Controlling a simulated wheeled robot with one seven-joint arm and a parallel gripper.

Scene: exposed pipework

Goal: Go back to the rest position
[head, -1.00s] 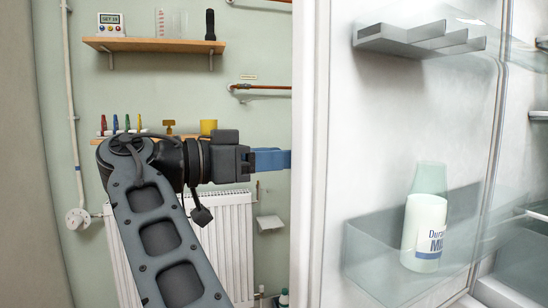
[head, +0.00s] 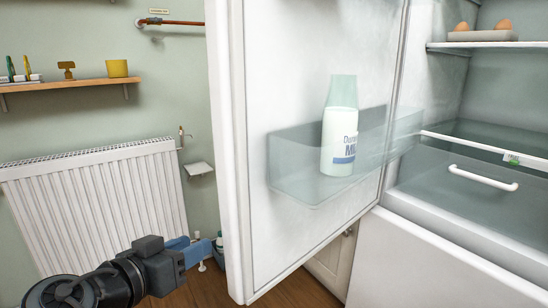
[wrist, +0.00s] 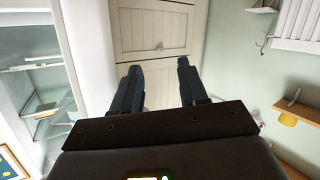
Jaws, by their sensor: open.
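My gripper (head: 198,250) is at the lower left in the head view, close to the outer edge of the open fridge door (head: 238,150). Its blue fingers point right, toward the door edge. I cannot tell whether they touch it. In the wrist view my gripper (wrist: 158,82) shows two fingers spread apart with nothing between them. White cabinet fronts (wrist: 152,30) lie beyond the fingers.
A milk bottle (head: 340,130) stands in the door bin (head: 290,175). Eggs (head: 503,25) sit on a fridge shelf (head: 475,44). A radiator (head: 95,200) and a wooden shelf (head: 70,87) are on the wall at left. A small white ledge (head: 200,168) juts out beside the radiator.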

